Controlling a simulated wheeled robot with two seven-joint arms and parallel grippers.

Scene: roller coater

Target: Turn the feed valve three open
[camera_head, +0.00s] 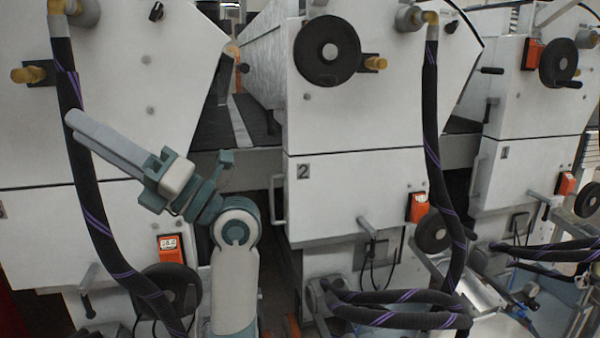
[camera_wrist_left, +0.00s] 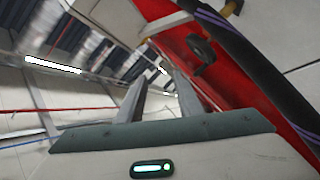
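The left machine unit (camera_head: 150,80) carries a yellow knob-like fitting (camera_head: 28,74) on a dark mount at its upper left. A brass elbow (camera_head: 57,8) sits higher, on top of a black hose with purple stripes (camera_head: 92,215). I cannot tell which of these is feed valve three. My left gripper (camera_head: 72,118) overlaps the hose in the head view, below and right of the yellow fitting. In the left wrist view its two fingers (camera_wrist_left: 160,85) stand apart with nothing between them. A yellow piece (camera_wrist_left: 232,7) shows at that view's top edge. My right gripper is out of view.
A middle unit marked 2 (camera_head: 345,180) has a black handwheel (camera_head: 327,51) and another yellow fitting (camera_head: 373,62). A further unit (camera_head: 540,110) stands at right. Another striped hose (camera_head: 432,150) hangs before the middle unit. The left wrist view shows a red panel (camera_wrist_left: 175,42).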

